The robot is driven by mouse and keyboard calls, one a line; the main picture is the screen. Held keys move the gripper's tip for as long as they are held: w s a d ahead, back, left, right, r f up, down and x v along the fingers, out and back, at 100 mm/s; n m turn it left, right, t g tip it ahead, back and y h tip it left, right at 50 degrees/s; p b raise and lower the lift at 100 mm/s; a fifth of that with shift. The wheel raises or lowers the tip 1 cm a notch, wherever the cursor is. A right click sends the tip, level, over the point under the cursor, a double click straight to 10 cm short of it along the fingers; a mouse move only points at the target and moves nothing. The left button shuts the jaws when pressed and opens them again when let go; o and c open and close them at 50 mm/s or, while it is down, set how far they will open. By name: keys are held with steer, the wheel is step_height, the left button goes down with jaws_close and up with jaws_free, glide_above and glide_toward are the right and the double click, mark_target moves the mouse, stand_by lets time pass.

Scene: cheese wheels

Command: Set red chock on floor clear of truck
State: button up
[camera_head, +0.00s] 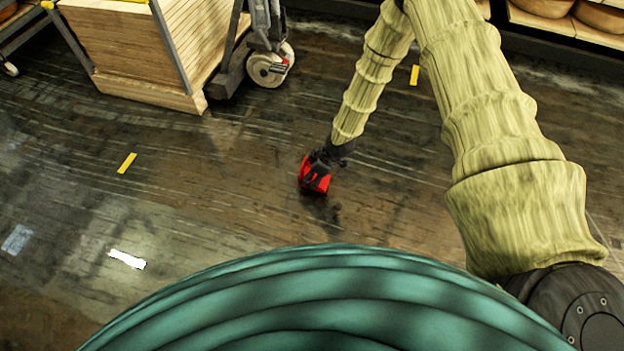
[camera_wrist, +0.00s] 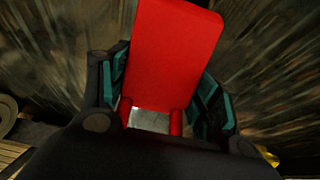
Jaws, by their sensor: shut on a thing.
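The red chock (camera_head: 317,181) is held in my gripper (camera_head: 316,170), low over the open dark floor in the middle of the head view. A dark shadow lies just below it; I cannot tell whether it touches the floor. In the wrist view the red chock (camera_wrist: 174,50) fills the space between the two dark fingers with teal pads, which press on its sides. The truck (camera_head: 235,60) stands at the upper left, with a pale wheel (camera_head: 266,70). A clear stretch of floor lies between the chock and this wheel.
A wooden crate load (camera_head: 140,50) sits by the truck. A white floor patch (camera_head: 127,259) is at lower left. Shelves with cheese wheels (camera_head: 602,16) line the top right. The floor around the chock is bare.

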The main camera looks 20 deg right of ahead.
steer(key=shift+f+b, duration=0.35)
steer(key=shift+f, duration=0.65)
steer(key=shift+f, duration=0.2)
steer(key=o, duration=1.3)
steer(key=shift+r, duration=0.15)
steer(key=p+v, duration=0.6)
steer(key=v, duration=0.6)
steer(key=s+a+f+m+g, duration=0.1)
steer(key=s+a+m, duration=0.15)
steer(key=s, duration=0.65)
steer(key=s+a+f+m, duration=0.1)
steer(key=s+m, duration=0.2)
steer(key=s, duration=0.5)
steer(key=s+d+r+m+h, duration=0.1)
steer(key=s+m, duration=0.1)
steer(key=s, duration=0.3)
steer(key=s+d+r+m+g+h, duration=0.1)
steer(key=s+m, duration=0.1)
steer(key=s, duration=0.4)
steer(key=s+d+r+m+h, duration=0.1)
steer(key=s+d+m, duration=0.1)
steer(key=s, duration=0.4)
steer(key=shift+s+r+g+h, duration=0.15)
steer(key=shift+r+g+h, duration=0.15)
steer(key=shift+h, duration=0.1)
